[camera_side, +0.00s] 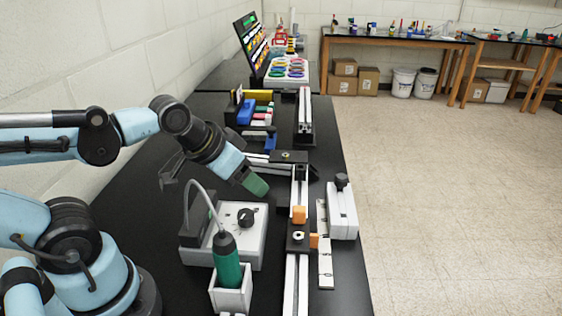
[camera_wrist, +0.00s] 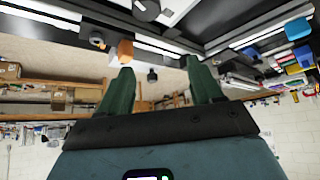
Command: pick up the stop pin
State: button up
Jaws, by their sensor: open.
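I cannot tell for sure which part is the stop pin. A dark round-headed knob (camera_side: 342,181) stands on a white block at the right of the frame. Orange blocks (camera_side: 299,214) sit on and beside the frame's rail; one orange piece (camera_wrist: 125,51) also shows in the wrist view, near the left fingertip. A small dark piece (camera_wrist: 152,75) appears between the fingers there, apparently farther off. My gripper (camera_side: 257,187) has green fingers, tilted down toward the rail from the left. In the wrist view my gripper (camera_wrist: 158,66) is open with nothing between its fingertips.
The extrusion rail (camera_side: 297,275) runs along the black table (camera_side: 150,215). A grey-white box with a black knob (camera_side: 246,217) and a green-handled tool in a white holder (camera_side: 229,288) stand left of it. Coloured parts (camera_side: 246,112) lie farther back.

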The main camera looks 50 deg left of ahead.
jog(key=w+d+f+m+h, duration=0.1)
jog(key=w+f+m+h, duration=0.2)
jog(key=w, duration=0.5)
jog(key=m+t+h, duration=0.3)
jog(key=m+h, duration=0.1)
send_near(341, 176)
jog(key=shift+s+a+f, duration=0.25)
jog(key=shift+s, duration=0.3)
jog(key=shift+s+a+f, duration=0.25)
jog(key=shift+s, duration=0.35)
jog(key=shift+w+a+f+t+h, duration=0.2)
jog(key=shift+t+h, duration=0.1)
jog(key=shift+t, duration=0.1)
jog(key=x, duration=1.2)
jog(key=shift+w+d+r, duration=0.15)
jog(key=shift+r, duration=0.1)
jog(key=shift+c, duration=0.3)
jog(key=c, duration=1)
